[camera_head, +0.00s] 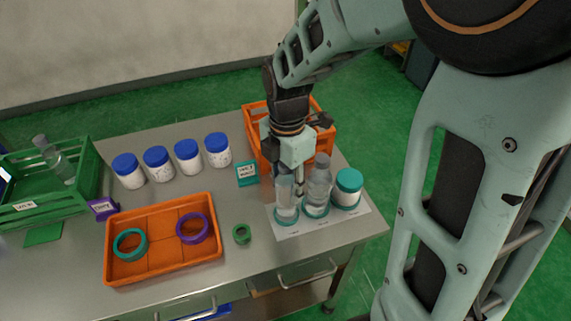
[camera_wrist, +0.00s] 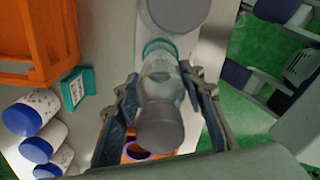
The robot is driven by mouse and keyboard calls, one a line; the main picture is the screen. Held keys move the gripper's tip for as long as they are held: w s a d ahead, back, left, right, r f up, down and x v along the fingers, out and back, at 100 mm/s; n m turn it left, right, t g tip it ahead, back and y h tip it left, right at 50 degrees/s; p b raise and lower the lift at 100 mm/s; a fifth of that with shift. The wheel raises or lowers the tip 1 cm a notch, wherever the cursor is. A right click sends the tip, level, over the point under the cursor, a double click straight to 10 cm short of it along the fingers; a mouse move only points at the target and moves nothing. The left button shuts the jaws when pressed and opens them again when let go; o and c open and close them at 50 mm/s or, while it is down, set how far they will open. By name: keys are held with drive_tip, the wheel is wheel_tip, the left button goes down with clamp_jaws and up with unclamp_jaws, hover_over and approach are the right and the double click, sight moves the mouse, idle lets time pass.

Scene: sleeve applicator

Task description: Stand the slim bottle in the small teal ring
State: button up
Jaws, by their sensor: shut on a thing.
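The slim clear bottle (camera_head: 286,191) with a grey cap stands upright at the left of the white mat. My gripper (camera_head: 288,184) is shut on it from above, a finger on each side. In the wrist view the bottle (camera_wrist: 162,88) lies between the two fingers (camera_wrist: 160,95). A small teal ring (camera_head: 287,221) shows at its base; the ring also shows beyond the bottle in the wrist view (camera_wrist: 160,46). The base appears within the ring, but I cannot tell whether it is fully seated.
A second clear bottle (camera_head: 319,183) in a teal ring and a teal-lidded jar (camera_head: 348,188) stand close on the right. An orange crate (camera_head: 257,121) is behind.

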drive_tip(key=shift+f+b, duration=0.8)
drive_tip(key=shift+f, duration=0.5)
drive_tip(key=o, duration=1.9)
drive_tip(key=shift+r, duration=0.1)
drive_tip(key=shift+r+p, duration=3.9)
drive_tip(key=shift+r, duration=0.5)
